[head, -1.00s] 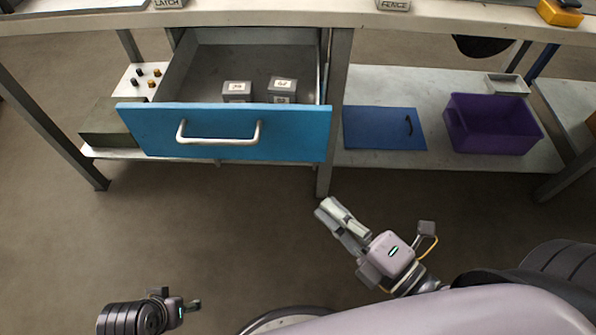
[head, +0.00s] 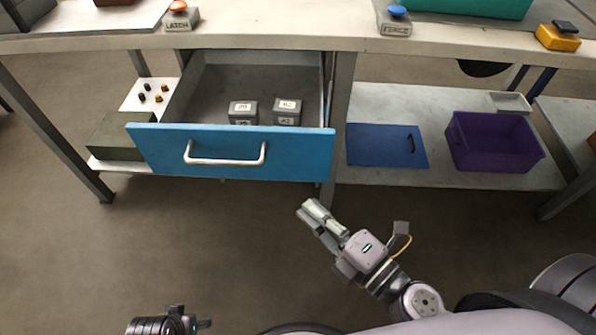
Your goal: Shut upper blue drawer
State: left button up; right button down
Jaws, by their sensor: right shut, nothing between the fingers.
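The upper blue drawer (head: 225,175) hangs under the workbench and is pulled well out. Its blue front has a pale bar handle (head: 225,160). Two grey labelled blocks, one on the left (head: 242,108) and one on the right (head: 287,109), stand inside. My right gripper (head: 307,210) is shut and empty, in front of and below the drawer's right corner, apart from it. My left gripper (head: 207,323) is at the bottom edge, small and far from the drawer; its finger state is unclear.
A table leg (head: 341,110) stands right of the drawer. The lower shelf holds a blue panel (head: 385,146), a purple bin (head: 495,143) and a small grey tray (head: 511,102). LATCH (head: 181,18) and FENCE (head: 395,22) button boxes sit on the benchtop. The floor in front is clear.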

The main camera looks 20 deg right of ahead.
aim_at(281, 162)
pick_arm(q)
jog(key=s+f+p, duration=0.2)
jog(key=s+f, duration=0.1)
jog(key=f, duration=0.4)
jog(key=s+f+g+p, duration=0.1)
jog(key=s+f+p, duration=0.1)
jog(key=f, duration=0.6)
jog(key=shift+s+a+p, duration=0.3)
jog(key=shift+s+a, duration=0.1)
jog(key=shift+s, duration=0.4)
pick_arm(e)
jog(key=shift+w+a, duration=0.15)
jog(key=shift+w, duration=1.2)
jog(key=shift+w+a, duration=0.2)
jog(key=shift+w, duration=1.15)
jog(key=shift+w+a, duration=0.15)
jog(key=shift+w, duration=1.2)
